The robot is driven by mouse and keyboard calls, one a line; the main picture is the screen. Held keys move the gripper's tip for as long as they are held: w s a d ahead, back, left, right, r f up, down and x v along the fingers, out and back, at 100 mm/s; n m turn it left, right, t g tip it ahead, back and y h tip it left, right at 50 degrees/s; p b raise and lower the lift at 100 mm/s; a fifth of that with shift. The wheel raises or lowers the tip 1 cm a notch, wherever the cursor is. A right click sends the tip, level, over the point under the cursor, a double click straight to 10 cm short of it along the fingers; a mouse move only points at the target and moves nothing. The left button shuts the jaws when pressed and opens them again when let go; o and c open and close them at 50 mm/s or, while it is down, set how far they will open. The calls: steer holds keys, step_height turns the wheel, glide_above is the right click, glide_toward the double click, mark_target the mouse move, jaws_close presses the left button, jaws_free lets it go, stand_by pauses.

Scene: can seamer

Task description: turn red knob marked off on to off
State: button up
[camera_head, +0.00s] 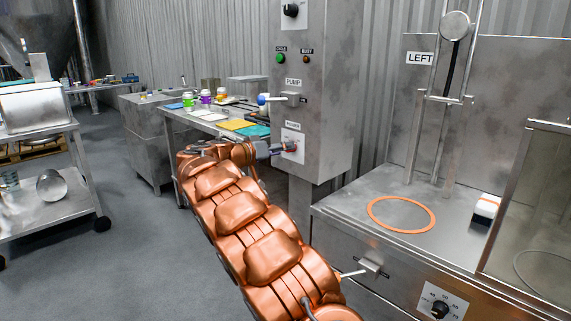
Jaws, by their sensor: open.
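The red knob (293,146) sits on a white plate low on the front of the tall grey metal control cabinet (325,110). Only part of the knob shows, and its pointing direction and the small lettering cannot be read. My copper-coloured arm reaches up from the bottom of the camera_head view to the cabinet. My gripper (277,149) is open, right at the left side of the knob. It is too small to tell whether the fingers touch the knob or are around it.
Above the knob are a blue-tipped lever (266,99) marked PUMP, a green button (280,58) and a black knob (291,10). A side table (190,115) with coloured jars stands behind my arm. The machine bench (365,190) is to the right, with another black knob (439,309).

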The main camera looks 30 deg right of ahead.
steer(key=w+a+f+t+h+b, duration=0.1)
steer(key=w+f+b, duration=0.25)
steer(key=w, duration=0.25)
steer(key=x, duration=0.7)
steer(key=shift+d+r+m+p, duration=0.25)
steer(key=shift+r+m+p, duration=0.05)
steer(key=shift+m, duration=0.1)
steer(key=shift+s, duration=0.15)
steer(key=c, duration=1.2)
